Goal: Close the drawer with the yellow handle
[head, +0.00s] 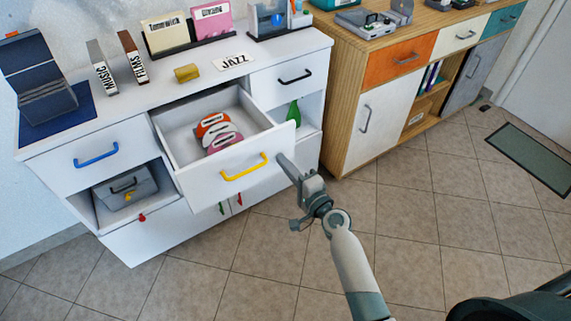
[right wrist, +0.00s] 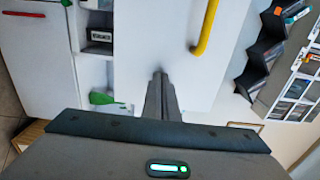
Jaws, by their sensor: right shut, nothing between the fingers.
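The drawer with the yellow handle (head: 245,170) is pulled out from the middle of the white cabinet, with its white front (head: 222,190) standing well forward. Several discs or cases, red and pink, lie inside it. My right gripper (head: 281,157) is shut and empty, its tip at the right end of the drawer front, beside the yellow handle. In the right wrist view the shut fingers (right wrist: 158,78) point at the white drawer front, with the yellow handle (right wrist: 206,28) to their right. I cannot tell if they touch it. My left gripper is not in view.
The white cabinet top (head: 150,98) holds label blocks, boxes and a JAZZ sign (head: 234,61). A drawer with a blue handle (head: 96,155) and one with a black handle (head: 295,76) are shut. A green bottle (head: 294,113) stands in the right niche. Tiled floor is clear in front.

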